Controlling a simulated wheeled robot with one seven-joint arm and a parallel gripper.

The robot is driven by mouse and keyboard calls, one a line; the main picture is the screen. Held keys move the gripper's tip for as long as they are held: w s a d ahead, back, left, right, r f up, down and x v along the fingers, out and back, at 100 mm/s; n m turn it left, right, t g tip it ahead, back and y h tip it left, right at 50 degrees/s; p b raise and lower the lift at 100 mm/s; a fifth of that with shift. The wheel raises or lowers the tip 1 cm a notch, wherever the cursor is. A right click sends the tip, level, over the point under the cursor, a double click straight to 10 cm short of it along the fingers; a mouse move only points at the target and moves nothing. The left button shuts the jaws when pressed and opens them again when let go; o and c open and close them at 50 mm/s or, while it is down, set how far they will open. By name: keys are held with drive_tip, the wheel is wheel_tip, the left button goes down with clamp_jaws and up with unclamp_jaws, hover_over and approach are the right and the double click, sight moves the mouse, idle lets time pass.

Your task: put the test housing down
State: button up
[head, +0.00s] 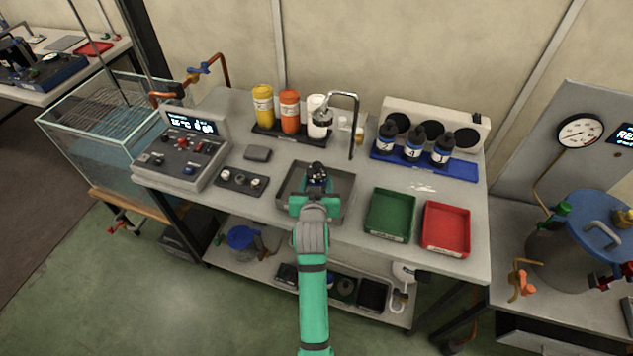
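My green arm reaches over the bench from below, and my gripper (316,178) is above the grey tray or basin (345,190). A small dark object (316,170) with a few pale spots shows at the gripper's end. It may be the test housing or the black fingers themselves; I cannot tell which. The fingers are too small and too covered by the wrist to show whether they are open or shut. I also cannot tell whether anything touches the tray floor.
Right of the grey tray are a green tray (390,216) and a red tray (446,228). A tap (343,97), coloured bottles (289,112) and a blue mat (465,170) with dark bottles stand behind. A control box (185,155) and small dial panel (240,181) are left.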

drive_tip(key=o, duration=1.4)
drive_tip(key=shift+s+r, duration=0.1)
drive_tip(key=shift+r, duration=0.05)
drive_tip(key=d+v, duration=0.1)
drive_tip(key=v, duration=1)
drive_tip(key=s+a+f, duration=0.1)
drive_tip(key=s+f, duration=0.4)
drive_tip(key=s, duration=0.4)
drive_tip(key=s+a+f, duration=0.1)
drive_tip(key=s+f, duration=0.4)
drive_tip(key=s, duration=0.5)
drive_tip(key=shift+n+t+y, duration=0.3)
drive_tip(key=shift+t+y, duration=0.1)
drive_tip(key=shift+t, duration=0.5)
drive_tip(key=v, duration=0.6)
drive_tip(key=d+v, duration=0.1)
drive_tip(key=v, duration=1.2)
drive_tip(key=shift+s+d+f, duration=0.25)
drive_tip(key=shift+s+d, duration=0.05)
drive_tip(key=shift+d, duration=0.05)
